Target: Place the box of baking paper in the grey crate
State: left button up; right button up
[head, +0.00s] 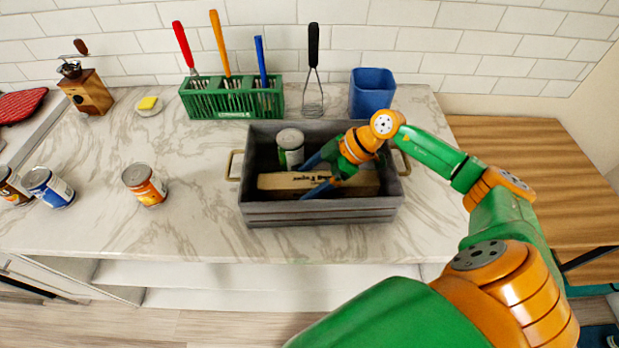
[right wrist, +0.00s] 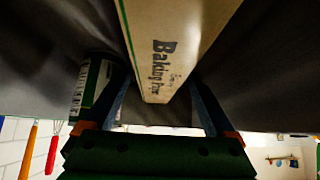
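The box of baking paper (head: 280,181) is a long pale tan box with dark lettering. It lies lengthwise inside the grey crate (head: 318,216), near the front wall. It also shows in the right wrist view (right wrist: 172,25), running down between the fingers. My right gripper (head: 310,181) reaches into the crate with one blue finger on each side of the box. The fingers are apart; whether they press on the box is unclear. A can (head: 290,146) stands in the crate behind the box. My left gripper is not in view.
A green rack (head: 232,103) with utensils, a whisk (head: 313,75) and a blue bin (head: 372,92) stand behind the crate. An orange can (head: 144,184), a blue can (head: 48,187) and a coffee grinder (head: 87,91) are on the left. Bare marble lies left of the crate.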

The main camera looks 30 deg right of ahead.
jog(key=shift+r, duration=0.45)
jog(key=b+v, duration=0.2)
jog(key=v, duration=0.9)
jog(key=shift+d, duration=0.15)
jog(key=shift+s+d+r, duration=0.2)
jog(key=shift+r, duration=0.3)
